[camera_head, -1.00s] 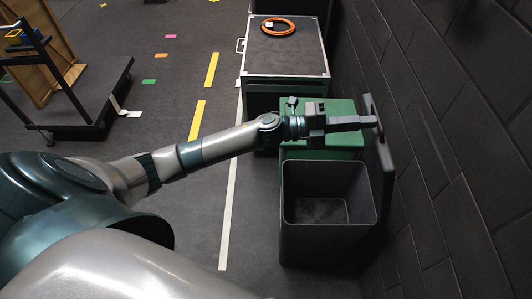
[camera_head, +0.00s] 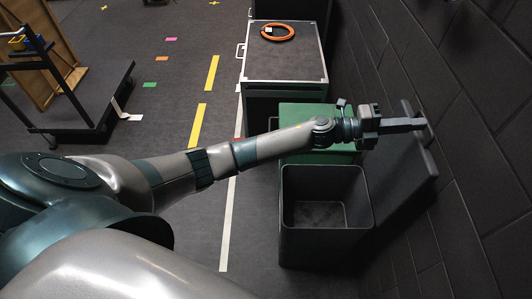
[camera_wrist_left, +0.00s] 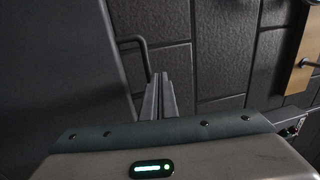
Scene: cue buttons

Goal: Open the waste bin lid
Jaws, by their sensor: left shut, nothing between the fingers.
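The dark grey waste bin (camera_head: 327,246) stands at the lower right of the head view with its top uncovered, and its inside looks empty. Its lid (camera_head: 398,183) is swung open to the right, leaning over toward the wall. My left gripper (camera_head: 422,124) is shut and empty at the lid's far edge, near the lid's handle. I cannot tell whether it touches the lid. In the left wrist view the closed fingers (camera_wrist_left: 160,92) point at the brick wall, beside the lid panel (camera_wrist_left: 55,70) and its bent handle (camera_wrist_left: 141,52). My right gripper is not in view.
A green box (camera_head: 305,116) stands behind the bin, partly under my left arm. A dark cabinet (camera_head: 285,58) with an orange ring (camera_head: 277,32) on top is farther back. The dark block wall (camera_head: 480,150) closes off the right. The floor left of the white line is mostly clear.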

